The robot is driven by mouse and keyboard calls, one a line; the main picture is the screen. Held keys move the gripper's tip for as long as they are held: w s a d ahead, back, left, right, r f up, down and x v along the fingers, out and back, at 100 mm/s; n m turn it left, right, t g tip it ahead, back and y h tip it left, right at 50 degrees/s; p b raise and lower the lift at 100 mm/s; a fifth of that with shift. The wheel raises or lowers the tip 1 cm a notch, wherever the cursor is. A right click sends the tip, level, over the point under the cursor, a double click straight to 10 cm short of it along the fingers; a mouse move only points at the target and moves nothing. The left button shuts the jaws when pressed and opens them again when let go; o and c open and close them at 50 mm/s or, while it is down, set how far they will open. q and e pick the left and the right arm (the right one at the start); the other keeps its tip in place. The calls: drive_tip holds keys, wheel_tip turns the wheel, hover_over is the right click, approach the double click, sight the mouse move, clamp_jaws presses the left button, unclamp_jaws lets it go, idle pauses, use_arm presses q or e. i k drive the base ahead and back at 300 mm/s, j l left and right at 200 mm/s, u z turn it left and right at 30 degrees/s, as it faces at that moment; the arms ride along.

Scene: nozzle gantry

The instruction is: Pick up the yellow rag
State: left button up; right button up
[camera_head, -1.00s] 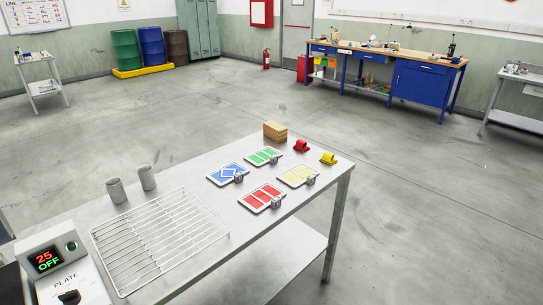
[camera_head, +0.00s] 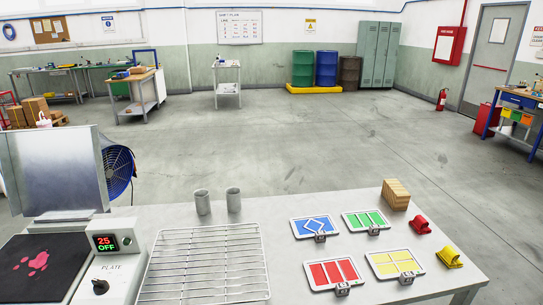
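A small yellow item (camera_head: 449,257) lies at the right end of the grey metal table (camera_head: 420,293). It looks like a folded or rolled yellow cloth, but it is too small to tell for certain. A similar red item (camera_head: 420,224) lies just behind it and to its left, apart from it. The card with yellow panels (camera_head: 395,263) lies to the left of the yellow item. Neither of my grippers is in view.
Cards with blue (camera_head: 316,226), green (camera_head: 367,222) and red (camera_head: 335,273) patterns lie nearby. A wooden block stack (camera_head: 396,194) stands behind. Left are a wire rack (camera_head: 205,262), two grey cups (camera_head: 233,200), a hot-plate control box (camera_head: 110,260) and a blue fan (camera_head: 118,171).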

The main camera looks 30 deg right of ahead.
sight(450, 258)
drive_tip(key=l+u, duration=0.1)
drive_tip(key=l, duration=0.3)
drive_tip(key=k+l+u, duration=0.1)
drive_tip(key=l, duration=0.25)
drive_tip(key=k+l, duration=0.15)
drive_tip(key=l, duration=0.25)
drive_tip(key=k+l+u, duration=0.15)
drive_tip(key=l, duration=0.2)
drive_tip(key=k+l+u, duration=0.1)
drive_tip(key=l, duration=0.3)
drive_tip(key=k+l+u, duration=0.1)
drive_tip(key=l, duration=0.25)
